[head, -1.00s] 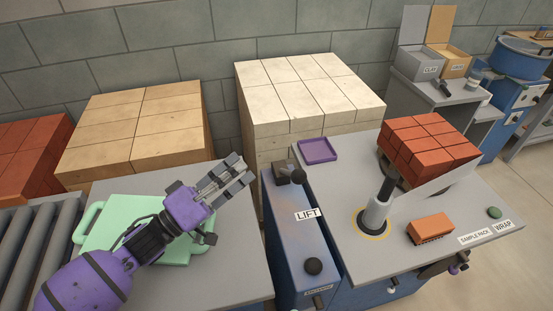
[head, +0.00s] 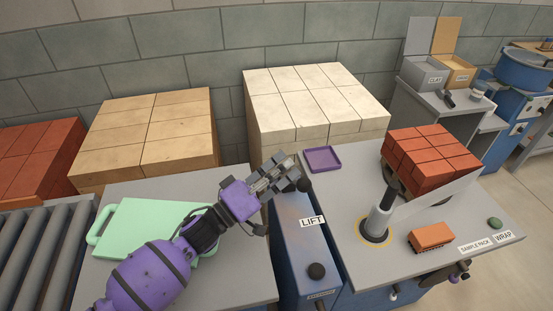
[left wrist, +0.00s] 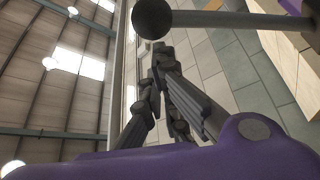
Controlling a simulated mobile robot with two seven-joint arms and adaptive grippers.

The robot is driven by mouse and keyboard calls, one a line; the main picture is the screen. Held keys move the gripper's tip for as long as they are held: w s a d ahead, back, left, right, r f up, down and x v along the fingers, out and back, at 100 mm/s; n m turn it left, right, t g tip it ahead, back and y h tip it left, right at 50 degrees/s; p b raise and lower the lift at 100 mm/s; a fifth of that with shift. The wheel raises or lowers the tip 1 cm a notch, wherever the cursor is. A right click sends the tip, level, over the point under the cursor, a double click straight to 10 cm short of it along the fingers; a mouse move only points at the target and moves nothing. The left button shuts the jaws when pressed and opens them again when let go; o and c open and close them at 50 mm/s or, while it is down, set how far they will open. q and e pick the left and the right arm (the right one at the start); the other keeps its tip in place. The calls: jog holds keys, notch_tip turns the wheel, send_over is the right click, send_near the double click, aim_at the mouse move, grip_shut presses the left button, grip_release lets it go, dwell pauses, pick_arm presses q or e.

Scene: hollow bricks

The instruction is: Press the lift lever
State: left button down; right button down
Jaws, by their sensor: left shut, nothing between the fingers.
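The lift lever's round black knob (head: 305,186) shows at the back of the narrow blue housing marked LIFT (head: 312,222), right beside my left fingertips. The left wrist view shows the ball knob (left wrist: 152,18) on a grey rod (left wrist: 235,19), just past the fingertips. My left gripper (head: 292,172) is shut and empty, reaching in from the left over the housing's back end. It hides the lever's mount. In the left wrist view the fingers (left wrist: 160,52) come together close below the knob. I cannot tell whether they touch it. My right gripper is not in view.
A second black knob (head: 316,271) stands at the housing's front. Right of it, a grey table (head: 345,195) holds a purple tray (head: 322,159), an upright post (head: 379,218) and red bricks (head: 430,156). A green board (head: 150,225) lies under my left arm.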

pick_arm(q)
jog(key=shift+f, duration=0.15)
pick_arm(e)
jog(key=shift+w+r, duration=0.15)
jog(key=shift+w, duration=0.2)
